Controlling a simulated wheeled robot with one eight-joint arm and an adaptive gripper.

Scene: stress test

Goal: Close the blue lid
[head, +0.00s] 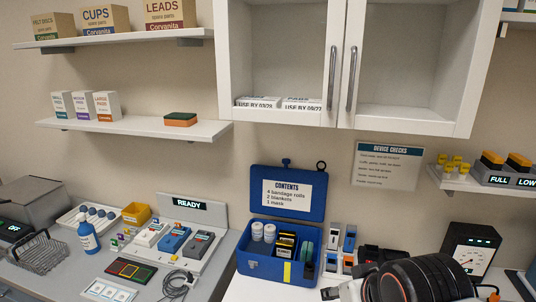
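A blue box (262,268) stands open on the white counter in the lower middle of the head view. Its blue lid (315,190) is raised upright at the back, with a white label reading "CONTENTS" and a latch tab on its top edge. Inside are two white rolls (263,232), dark and yellow packs (285,246) and a greenish item (306,250). My arm (405,280), black with an orange ring, shows at the bottom edge right of the box, apart from the lid.
White wall cabinet doors with handles (351,78) hang above the lid. Small blue, orange and white containers (333,240) stand just right of the box. A charging stand (181,203) marked "READY" is at left.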

